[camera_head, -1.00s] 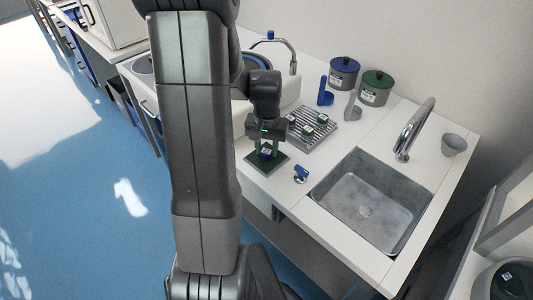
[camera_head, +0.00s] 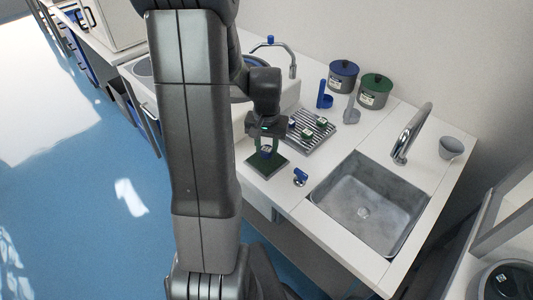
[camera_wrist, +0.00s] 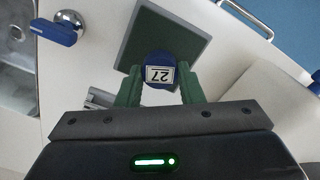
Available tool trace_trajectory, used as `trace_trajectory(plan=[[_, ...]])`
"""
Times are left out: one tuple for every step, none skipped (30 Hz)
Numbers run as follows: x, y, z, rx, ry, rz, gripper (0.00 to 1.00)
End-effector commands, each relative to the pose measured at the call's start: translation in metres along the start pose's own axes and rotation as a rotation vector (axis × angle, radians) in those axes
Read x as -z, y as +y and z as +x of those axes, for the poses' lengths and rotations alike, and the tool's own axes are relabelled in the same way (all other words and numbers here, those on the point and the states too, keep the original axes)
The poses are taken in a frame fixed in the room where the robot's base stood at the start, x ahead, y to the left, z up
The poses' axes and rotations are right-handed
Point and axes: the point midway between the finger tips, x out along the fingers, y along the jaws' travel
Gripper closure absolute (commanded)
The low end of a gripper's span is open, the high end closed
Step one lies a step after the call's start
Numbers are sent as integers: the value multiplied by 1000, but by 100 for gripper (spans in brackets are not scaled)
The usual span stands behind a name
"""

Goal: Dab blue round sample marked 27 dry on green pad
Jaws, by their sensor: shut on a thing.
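My gripper (camera_head: 266,154) is shut on the blue round sample, its green fingers on either side of it. In the wrist view, the sample (camera_wrist: 159,68) shows a white label reading 27, upside down in the picture, between the fingertips (camera_wrist: 159,88). The green pad (camera_head: 270,172) is a dark square with a grey rim on the white counter. It also shows in the wrist view (camera_wrist: 190,38), with the sample overlapping its near corner. The sample is over the pad; I cannot tell whether they touch.
A blue-handled valve (camera_head: 300,176) stands right of the pad, near the steel sink (camera_head: 350,205). A ribbed rack (camera_head: 318,143) with several samples lies behind. The counter's front edge is close to the pad.

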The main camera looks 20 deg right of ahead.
Motion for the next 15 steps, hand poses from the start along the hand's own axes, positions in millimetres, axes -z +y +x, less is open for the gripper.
trace_trajectory(plan=[[0, 0, -8, 0, 1, 0, 98], [0, 0, -10, 0, 0, 0, 98], [0, 0, -14, 0, 0, 0, 98], [0, 0, -16, 0, 0, 0, 98], [0, 0, -18, 0, 0, 0, 98], [0, 0, -22, 0, 0, 0, 98], [0, 0, -24, 0, 0, 0, 98], [0, 0, -26, 0, 0, 0, 98], [0, 0, -30, 0, 1, 0, 98], [0, 0, -32, 0, 1, 0, 98], [0, 0, -34, 0, 1, 0, 98], [0, 0, -38, 0, 1, 0, 98], [0, 0, -40, 0, 2, 0, 98], [0, 0, -42, 0, 2, 0, 98], [0, 0, -45, 0, 2, 0, 98]])
